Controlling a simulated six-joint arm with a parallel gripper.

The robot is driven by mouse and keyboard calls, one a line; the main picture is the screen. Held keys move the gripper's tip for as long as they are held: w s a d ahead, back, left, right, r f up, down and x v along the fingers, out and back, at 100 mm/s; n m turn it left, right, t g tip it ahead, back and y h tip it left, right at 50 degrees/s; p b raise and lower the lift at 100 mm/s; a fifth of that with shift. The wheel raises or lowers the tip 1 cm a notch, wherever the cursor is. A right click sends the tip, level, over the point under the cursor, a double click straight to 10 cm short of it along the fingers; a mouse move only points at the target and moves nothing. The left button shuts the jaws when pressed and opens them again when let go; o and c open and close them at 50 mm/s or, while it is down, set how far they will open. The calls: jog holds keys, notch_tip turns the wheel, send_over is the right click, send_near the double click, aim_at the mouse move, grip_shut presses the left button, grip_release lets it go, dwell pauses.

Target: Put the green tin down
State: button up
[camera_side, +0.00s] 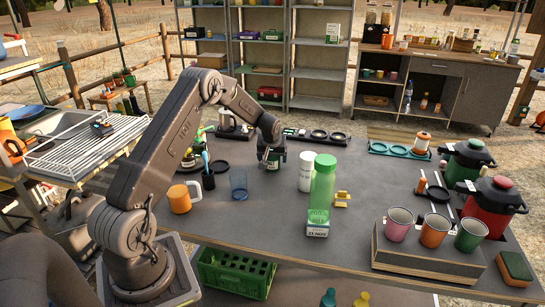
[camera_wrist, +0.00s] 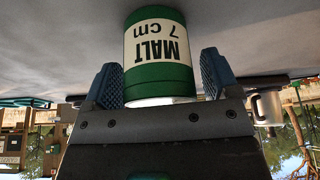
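The green tin has a cream label reading MALT 7 cm. It fills the space between the two blue finger pads of my gripper (camera_wrist: 160,82) in the wrist view (camera_wrist: 160,72), label upside down there. The fingers are closed about its sides. In the side view my gripper (camera_side: 270,150) points down over the dark tabletop, left of the middle, with the tin (camera_side: 271,164) below it, upright and partly hidden by the fingers. I cannot tell whether its base touches the table.
A blue glass (camera_side: 239,184), a dark cup (camera_side: 208,180) and an orange mug (camera_side: 179,198) stand left of the tin. A white canister (camera_side: 306,171) and a tall green bottle on a scale (camera_side: 317,229) stand right. Free table (camera_side: 270,220) lies in front.

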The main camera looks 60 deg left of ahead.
jog(key=shift+o, duration=0.2)
jog(key=v, duration=1.2)
jog(key=s+d+r+m+t+h, duration=0.15)
jog(key=s+d+r, duration=0.25)
jog(key=d+r, duration=0.4)
jog(key=s+d+r+m, duration=0.3)
jog(key=d+r, duration=0.2)
jog(key=d, duration=0.6)
jog(key=s+d+m+h, duration=0.1)
jog(key=s+d+m, duration=0.2)
jog(key=s+d, duration=0.4)
jog(key=s+d+r+m+t+h, duration=0.1)
jog(key=s+d+m, duration=0.2)
jog(key=s+d, duration=0.4)
jog(key=s, duration=0.5)
jog(key=shift+d+r, duration=0.15)
jog(key=shift+d, duration=0.05)
